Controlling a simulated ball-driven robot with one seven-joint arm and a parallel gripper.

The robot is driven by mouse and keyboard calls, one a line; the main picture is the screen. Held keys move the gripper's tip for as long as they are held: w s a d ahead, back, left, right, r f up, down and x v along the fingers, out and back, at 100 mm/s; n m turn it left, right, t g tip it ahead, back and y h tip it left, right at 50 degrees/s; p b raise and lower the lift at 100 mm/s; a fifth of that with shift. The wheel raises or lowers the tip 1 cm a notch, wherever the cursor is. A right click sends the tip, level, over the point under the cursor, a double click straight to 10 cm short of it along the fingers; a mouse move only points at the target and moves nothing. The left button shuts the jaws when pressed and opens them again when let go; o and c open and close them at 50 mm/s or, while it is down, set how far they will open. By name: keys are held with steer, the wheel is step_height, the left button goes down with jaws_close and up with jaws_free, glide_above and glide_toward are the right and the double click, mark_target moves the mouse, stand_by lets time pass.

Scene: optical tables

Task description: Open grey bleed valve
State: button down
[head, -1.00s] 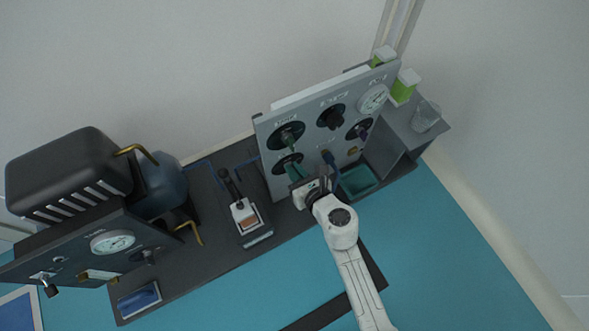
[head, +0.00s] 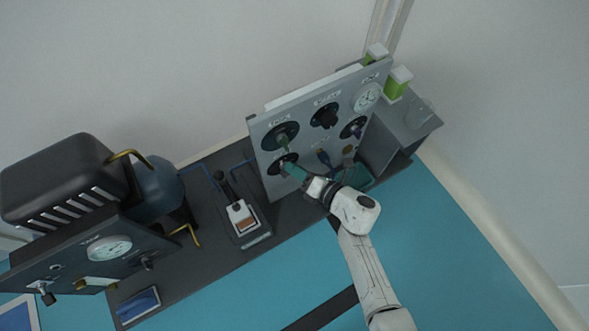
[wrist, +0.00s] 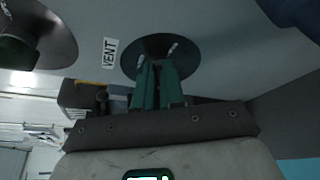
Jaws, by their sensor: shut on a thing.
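The upright grey panel (head: 271,183) holds several round black dials with knobs, and a gauge. My gripper (head: 289,167) has teal fingers and reaches the lower left black dial (head: 276,161). In the wrist view my gripper (wrist: 158,66) is shut at the centre of that black dial (wrist: 186,54), beside a label (wrist: 109,52) reading VENT. The fingers hide most of the valve knob they grip. I cannot make out its colour or how far it is turned. No part is clearly readable as a grey bleed valve.
A knob (head: 280,138) on another dial sits just above. A blue-handled part (head: 324,157) is right of my gripper. A black tool on a white and grey stand (head: 242,216) is to the left, as is a dark tank (head: 158,190). Green-and-white boxes (head: 397,83) stand behind right.

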steer(key=shift+w+d+f+m+y+b, duration=0.1)
steer(key=shift+f+m+y+b, duration=0.15)
steer(key=shift+m+y+b, duration=0.4)
steer(key=shift+s+d+f+m+y+b, duration=0.1)
steer(key=shift+f+m+y+b, duration=0.1)
steer(key=shift+m+b, duration=0.7)
steer(key=shift+w+f+m+y+b, duration=0.1)
steer(key=shift+f+m+y+b, duration=0.25)
steer(key=shift+m, duration=0.8)
steer(key=shift+r+t, duration=0.1)
steer(key=shift+t, duration=0.2)
steer(key=c, duration=1.2)
jaws_free()
steer(key=shift+c, duration=0.2)
steer(key=p+v, duration=0.3)
steer(key=v, duration=0.7)
steer(key=shift+s+d+p, duration=0.2)
steer(key=shift+d+p, duration=0.15)
steer(key=shift+w, duration=0.1)
